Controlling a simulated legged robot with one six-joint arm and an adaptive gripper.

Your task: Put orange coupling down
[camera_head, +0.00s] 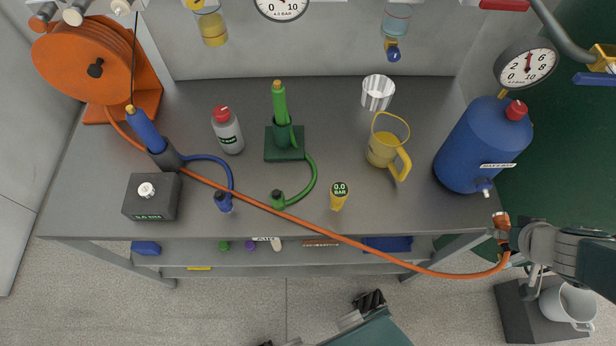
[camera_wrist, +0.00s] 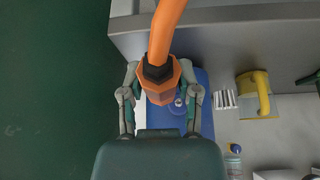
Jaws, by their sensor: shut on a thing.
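The orange coupling (camera_head: 502,222) is at the end of an orange hose (camera_head: 340,239). My gripper (camera_head: 505,236) is shut on it, just off the right front corner of the grey bench (camera_head: 330,222). In the wrist view the coupling (camera_wrist: 160,82) sits between the two fingers of my gripper (camera_wrist: 160,96), with the hose leading up and away from it. The hose runs from the orange reel (camera_head: 92,60) across the bench, over its front edge and up to the coupling. Part of the coupling is hidden by the fingers.
A blue tank (camera_head: 478,150) with a gauge (camera_head: 526,67) stands at the bench's right end, close to my gripper. A yellow jug (camera_head: 384,148), green pump (camera_head: 284,140), blue pump (camera_head: 147,130) and grey box (camera_head: 150,203) stand on the bench. A mug (camera_head: 567,303) is at lower right.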

